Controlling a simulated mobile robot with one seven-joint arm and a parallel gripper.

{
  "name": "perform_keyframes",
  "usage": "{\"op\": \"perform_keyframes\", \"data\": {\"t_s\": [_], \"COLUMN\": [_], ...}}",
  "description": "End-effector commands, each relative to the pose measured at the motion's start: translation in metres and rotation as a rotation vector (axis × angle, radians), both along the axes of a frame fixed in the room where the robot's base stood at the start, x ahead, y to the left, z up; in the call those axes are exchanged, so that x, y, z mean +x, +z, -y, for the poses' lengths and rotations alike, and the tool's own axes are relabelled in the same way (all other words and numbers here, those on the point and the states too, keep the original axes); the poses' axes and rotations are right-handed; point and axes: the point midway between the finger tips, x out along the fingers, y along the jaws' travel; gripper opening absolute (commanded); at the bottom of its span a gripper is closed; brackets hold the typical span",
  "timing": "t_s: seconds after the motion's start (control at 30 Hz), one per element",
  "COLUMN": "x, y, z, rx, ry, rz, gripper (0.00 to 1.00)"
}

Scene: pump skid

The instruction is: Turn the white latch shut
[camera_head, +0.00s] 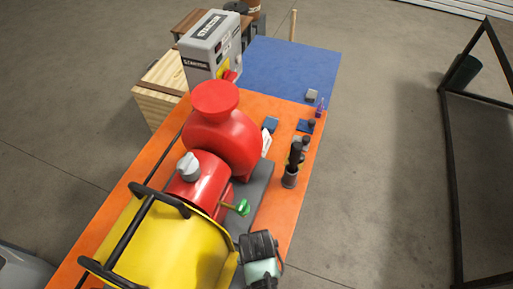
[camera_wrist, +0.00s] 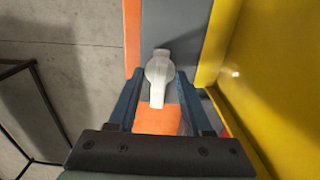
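The white latch (camera_wrist: 158,75) shows in the wrist view, a rounded hub with a lever pointing down the picture. It sits on a grey strip beside the yellow guard (camera_wrist: 285,75). My gripper (camera_wrist: 160,84) is open, with one blue-grey finger on each side of the latch's lever. I see gaps beside the lever, and I cannot tell whether either finger touches it. In the head view, what looks like my wrist (camera_head: 262,268) is at the right side of the yellow guard (camera_head: 175,250); my fingers and the latch cannot be made out there.
The red pump (camera_head: 230,140) with a grey knob (camera_head: 187,167) and a green-handled valve (camera_head: 242,207) stands on the orange base (camera_head: 312,150). A grey control box (camera_head: 208,45) stands behind. A dark frame (camera_head: 452,170) stands at right, with open floor between.

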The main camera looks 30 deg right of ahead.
Motion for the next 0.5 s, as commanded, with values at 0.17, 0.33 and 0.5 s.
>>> {"op": "perform_keyframes", "data": {"t_s": [0.17, 0.33, 0.5], "x": [0.0001, 0.0001, 0.0], "y": [0.0003, 0.0004, 0.0005], "z": [0.0, 0.0001, 0.0002], "rx": [0.0, 0.0, 0.0], "ry": [0.0, 0.0, 0.0], "rz": [0.0, 0.0, 0.0], "gripper": [0.19, 0.0, 0.0]}}
